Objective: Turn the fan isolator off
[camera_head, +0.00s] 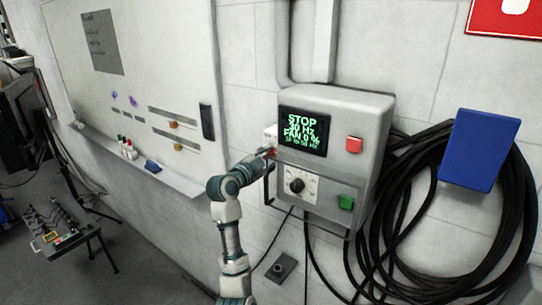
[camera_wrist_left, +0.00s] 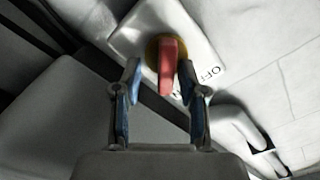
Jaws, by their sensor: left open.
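The fan isolator is a small white box (camera_head: 271,132) on the left side of the grey control box. In the left wrist view its red handle (camera_wrist_left: 168,66) sits on a yellow disc on the white plate (camera_wrist_left: 196,36), with "OFF" lettering beside it. My left gripper (camera_head: 262,156) is at the isolator. In the left wrist view its open fingers (camera_wrist_left: 159,78) stand on either side of the red handle; I cannot tell whether they touch it. In the head view the gripper hides much of the handle. My right gripper is not in view.
The grey control box (camera_head: 372,115) has a screen (camera_head: 304,132) reading STOP, a red button (camera_head: 354,145), a black knob (camera_head: 297,185) and a green button (camera_head: 346,202). Coiled black cable (camera_head: 400,215) hangs at right. A whiteboard (camera_head: 150,70) is at left.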

